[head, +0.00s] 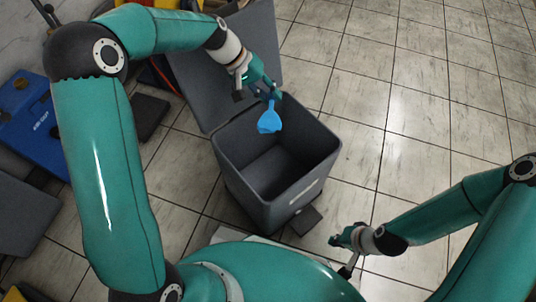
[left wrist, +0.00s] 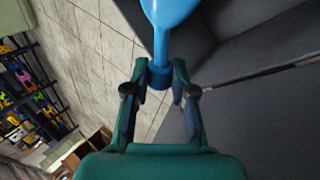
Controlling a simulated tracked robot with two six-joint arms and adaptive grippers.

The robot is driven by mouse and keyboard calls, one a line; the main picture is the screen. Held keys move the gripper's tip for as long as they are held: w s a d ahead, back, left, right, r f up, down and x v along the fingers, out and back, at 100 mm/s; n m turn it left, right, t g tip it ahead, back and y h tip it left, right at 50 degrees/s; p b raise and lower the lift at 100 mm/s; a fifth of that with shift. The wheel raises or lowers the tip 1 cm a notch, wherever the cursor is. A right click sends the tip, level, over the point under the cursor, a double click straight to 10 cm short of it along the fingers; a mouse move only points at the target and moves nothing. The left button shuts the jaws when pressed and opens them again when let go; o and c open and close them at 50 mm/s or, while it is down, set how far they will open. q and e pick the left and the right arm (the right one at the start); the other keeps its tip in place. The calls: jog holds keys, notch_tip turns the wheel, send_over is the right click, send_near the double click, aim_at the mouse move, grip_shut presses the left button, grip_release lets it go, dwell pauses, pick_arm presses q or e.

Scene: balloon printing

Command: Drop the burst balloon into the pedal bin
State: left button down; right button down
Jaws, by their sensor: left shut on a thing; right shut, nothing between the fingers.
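The burst balloon (head: 269,121) is a small limp light-blue piece. My left gripper (head: 266,92) is shut on its neck, and the balloon hangs over the open mouth of the bin. In the left wrist view the balloon (left wrist: 168,14) stands out beyond the fingertips of my left gripper (left wrist: 160,80). The grey pedal bin (head: 232,165) is open and its inside looks empty where I can see it. Its lid (head: 250,50) is swung up at the back. My right gripper (head: 340,240) is shut and empty, low beside the front right of the bin.
A dark pedal (head: 305,221) sticks out at the bin's front foot. A blue case (head: 38,122) and a dark grey panel (head: 22,215) are at the left. The tiled floor (head: 420,110) to the right is clear. Shelves with colourful items (left wrist: 28,95) show in the left wrist view.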

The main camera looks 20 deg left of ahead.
pick_arm(q)
jog(key=shift+f+b, duration=1.4)
jog(key=shift+f, duration=0.7)
jog(key=c, duration=0.9)
grip_release()
notch_tip(320, 180, up, 10)
